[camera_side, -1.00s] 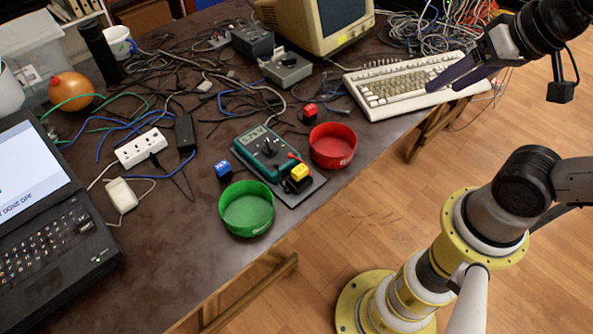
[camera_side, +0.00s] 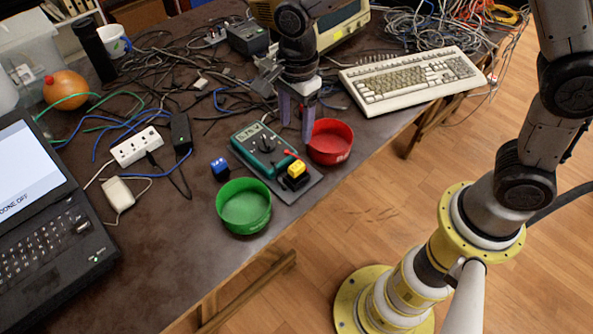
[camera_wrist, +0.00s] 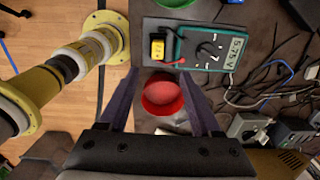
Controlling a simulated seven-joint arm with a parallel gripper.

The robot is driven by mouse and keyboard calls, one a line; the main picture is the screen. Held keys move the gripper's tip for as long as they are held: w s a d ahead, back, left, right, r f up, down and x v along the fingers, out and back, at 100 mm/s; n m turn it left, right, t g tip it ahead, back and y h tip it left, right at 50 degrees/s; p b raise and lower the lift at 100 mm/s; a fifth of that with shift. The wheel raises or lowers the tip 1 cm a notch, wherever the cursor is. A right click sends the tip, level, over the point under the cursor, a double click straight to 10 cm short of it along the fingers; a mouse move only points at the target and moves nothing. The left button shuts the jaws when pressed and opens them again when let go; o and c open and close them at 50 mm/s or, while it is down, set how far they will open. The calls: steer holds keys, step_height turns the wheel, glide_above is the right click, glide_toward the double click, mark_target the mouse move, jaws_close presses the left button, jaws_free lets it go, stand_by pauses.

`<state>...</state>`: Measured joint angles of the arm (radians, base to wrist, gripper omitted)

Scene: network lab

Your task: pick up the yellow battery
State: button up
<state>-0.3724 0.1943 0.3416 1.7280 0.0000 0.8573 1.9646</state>
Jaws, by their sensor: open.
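The yellow battery (camera_side: 297,169) is a small block with a dark lower part. It rests on the grey board (camera_side: 310,187) beside the green multimeter (camera_side: 262,147), between the green bowl and the red bowl. In the wrist view the battery (camera_wrist: 158,47) is beyond the fingertips, near the top, left of the multimeter (camera_wrist: 208,45). My gripper (camera_side: 295,138) is open and empty, pointing down near the red bowl, behind and above the battery. In the wrist view its fingers (camera_wrist: 162,77) spread to either side of the red bowl.
The red bowl (camera_side: 331,142) is close by my gripper, and the green bowl (camera_side: 244,206) stands near the table's front edge. A blue block (camera_side: 220,169) lies left of the multimeter. A keyboard (camera_side: 412,80), a power strip (camera_side: 136,147) and many cables surround the area.

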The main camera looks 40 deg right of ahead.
mark_target(297, 165)
steer(key=f, duration=0.9)
steer(key=shift+s+a+f, duration=0.1)
steer(key=shift+s+a, duration=0.1)
steer(key=shift+a, duration=0.05)
steer(key=shift+w+d+f, duration=0.1)
steer(key=shift+d+f, duration=0.05)
steer(key=shift+f, duration=1.2)
steer(key=shift+w+d+f, duration=0.1)
steer(key=shift+d+f, duration=0.05)
steer(key=shift+f, duration=1.2)
jaws_close()
